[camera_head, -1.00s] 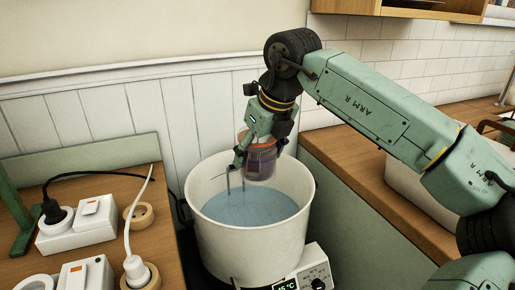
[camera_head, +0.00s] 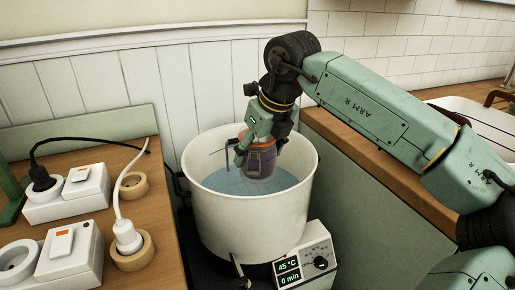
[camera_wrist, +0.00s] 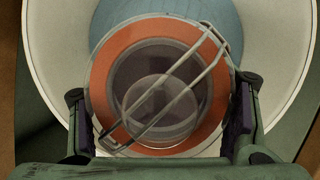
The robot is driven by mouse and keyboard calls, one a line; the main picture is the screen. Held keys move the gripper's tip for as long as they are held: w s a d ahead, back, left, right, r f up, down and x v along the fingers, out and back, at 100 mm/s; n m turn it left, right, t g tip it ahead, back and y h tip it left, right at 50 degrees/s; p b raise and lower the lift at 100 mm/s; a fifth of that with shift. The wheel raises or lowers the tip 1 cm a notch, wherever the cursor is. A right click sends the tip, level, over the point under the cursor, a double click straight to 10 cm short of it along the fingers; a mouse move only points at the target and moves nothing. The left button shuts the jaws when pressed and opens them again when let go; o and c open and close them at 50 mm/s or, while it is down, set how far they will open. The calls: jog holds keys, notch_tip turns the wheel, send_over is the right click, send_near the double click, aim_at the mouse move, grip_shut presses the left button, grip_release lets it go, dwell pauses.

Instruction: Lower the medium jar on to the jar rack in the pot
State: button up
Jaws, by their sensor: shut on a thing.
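The medium jar (camera_head: 262,162) is glass with dark contents, an orange ring and a wire clip. It is upright inside the large cream pot (camera_head: 248,220), near the water (camera_head: 228,182). I cannot tell whether its base touches the water. My gripper (camera_head: 257,147) is shut on the jar from above. In the wrist view the jar lid (camera_wrist: 160,90) lies between my two fingers (camera_wrist: 160,110). Of the jar rack, a thin upright wire handle (camera_head: 228,156) shows at the pot's left inside; the rest is hidden.
The pot's control box (camera_head: 304,258) reads 45 °C and 0 min. A wooden counter (camera_head: 165,225) with sockets (camera_head: 75,250), plugs and tape rolls (camera_head: 133,250) stands left. Another counter (camera_head: 380,170) and a white tub (camera_head: 475,118) are right. A panelled wall (camera_head: 150,90) is behind.

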jog(key=shift+f+b, duration=6.15)
jog(key=shift+f, duration=1.75)
jog(key=shift+f+b, duration=0.35)
jog(key=shift+b, duration=0.05)
jog(key=o, duration=2)
jog(key=shift+o, duration=0.2)
jog(key=shift+f, duration=0.15)
notch_tip(320, 180, up, 16)
jog(key=p, duration=1.1)
